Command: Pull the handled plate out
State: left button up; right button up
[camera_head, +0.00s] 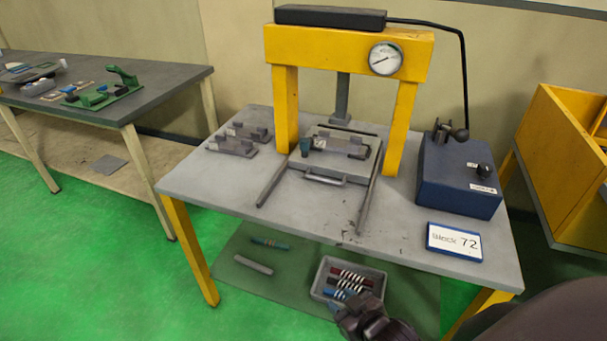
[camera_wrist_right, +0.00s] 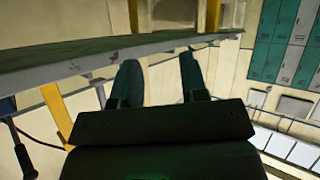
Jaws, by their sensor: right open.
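The handled plate (camera_head: 341,168) is a light grey slab lying under the yellow press frame on the grey table, between two dark rails (camera_head: 280,186). Its handle (camera_head: 325,181) is on the front edge. A grey metal fixture (camera_head: 341,146) and a small dark teal piece (camera_head: 306,146) are on the plate. My right gripper (camera_head: 352,303) is low in front of the table, well apart from the plate. In the right wrist view the right gripper (camera_wrist_right: 160,80) is open with nothing between its fingers. My left gripper is not in view.
The yellow press (camera_head: 345,42) with a gauge stands over the plate. A blue control box (camera_head: 459,176) and a sign (camera_head: 454,242) are at right. Grey brackets (camera_head: 239,139) lie left of the press. A bin (camera_head: 346,279) of coloured parts is below. The tabletop before the handle is clear.

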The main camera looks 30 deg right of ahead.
jog(key=w+r+n+y+b, duration=0.1)
jog(key=w+r+n+b, duration=0.3)
jog(key=w, duration=0.7)
jog(key=w+a+r+n+y+b, duration=0.1)
jog(key=w+r, duration=0.4)
jog(key=w, duration=0.7)
jog(key=w+r+n+y+b, duration=0.1)
jog(key=w+r+n+b, duration=0.3)
jog(key=w, duration=0.7)
notch_tip(320, 180, up, 3)
jog(key=m+g+h+b, duration=0.1)
jog(key=m+g+h, duration=0.3)
jog(key=g, duration=0.7)
send_over(322, 179)
jog(key=s+a, duration=0.1)
jog(key=n+h, duration=0.1)
jog(key=f+b, duration=0.1)
jog(key=f, duration=0.2)
jog(key=f+b, duration=0.1)
jog(key=f, duration=0.2)
jog(key=f+b, duration=0.1)
jog(key=f, duration=0.2)
jog(key=shift+w+d, duration=0.4)
jog(key=shift+w+d+f, duration=0.1)
jog(key=shift+f, duration=0.4)
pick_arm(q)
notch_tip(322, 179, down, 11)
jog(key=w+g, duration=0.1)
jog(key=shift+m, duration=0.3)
